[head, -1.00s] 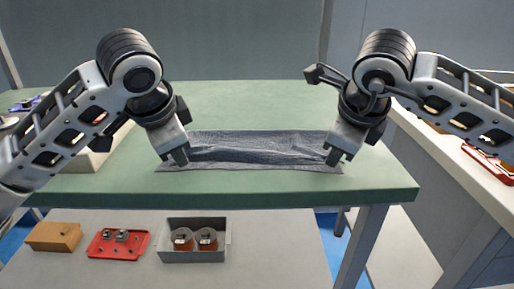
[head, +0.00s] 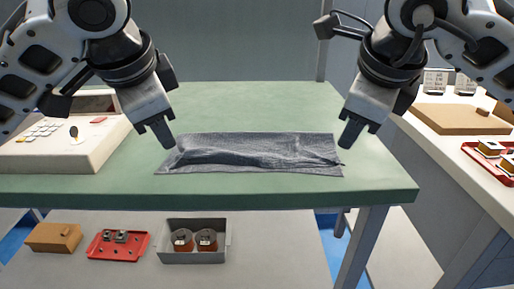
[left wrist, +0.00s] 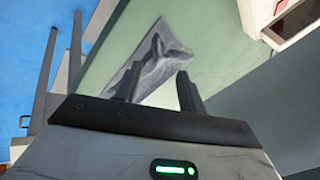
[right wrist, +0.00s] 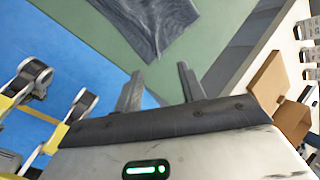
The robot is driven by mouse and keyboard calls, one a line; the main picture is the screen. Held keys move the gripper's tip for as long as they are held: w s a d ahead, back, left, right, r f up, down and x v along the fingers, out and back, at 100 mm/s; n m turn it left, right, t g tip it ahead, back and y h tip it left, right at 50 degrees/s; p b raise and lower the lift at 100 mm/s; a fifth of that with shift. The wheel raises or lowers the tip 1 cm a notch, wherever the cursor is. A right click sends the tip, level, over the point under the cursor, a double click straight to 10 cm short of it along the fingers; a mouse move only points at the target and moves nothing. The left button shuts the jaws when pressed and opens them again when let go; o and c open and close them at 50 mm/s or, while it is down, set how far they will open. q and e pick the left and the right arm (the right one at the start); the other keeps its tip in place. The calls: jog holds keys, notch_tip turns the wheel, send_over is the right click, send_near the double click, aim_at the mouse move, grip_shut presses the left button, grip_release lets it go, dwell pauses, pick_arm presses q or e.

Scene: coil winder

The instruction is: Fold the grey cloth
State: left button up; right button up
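The grey cloth (head: 255,154) lies on the green table (head: 120,190) near its front edge, as a wide, narrow strip with a raised ridge along it. Its layers are hard to tell apart. My left gripper (head: 163,135) is above and beside the cloth's left end, apart from it. In the left wrist view the fingers (left wrist: 158,88) are spread and empty, with the cloth (left wrist: 155,60) beyond them. My right gripper (head: 350,135) is above the cloth's right end. In the right wrist view its fingers (right wrist: 158,85) are apart and empty, with the cloth (right wrist: 150,22) beyond.
A pale control box (head: 65,150) stands on the table's left. A shelf below holds a brown block (head: 53,237), a red tray (head: 105,252) and a grey bin (head: 190,256) with two coils. The table behind the cloth is clear.

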pick_arm(q)
jog(key=shift+v, duration=0.95)
pick_arm(e)
jog(key=shift+v, duration=0.95)
pick_arm(q)
jog(key=shift+s+f, duration=0.1)
jog(key=shift+s, duration=0.05)
jog(key=shift+c, duration=0.3)
pick_arm(e)
jog(key=shift+s+f, duration=0.1)
jog(key=shift+s, duration=0.05)
jog(key=shift+c, duration=0.3)
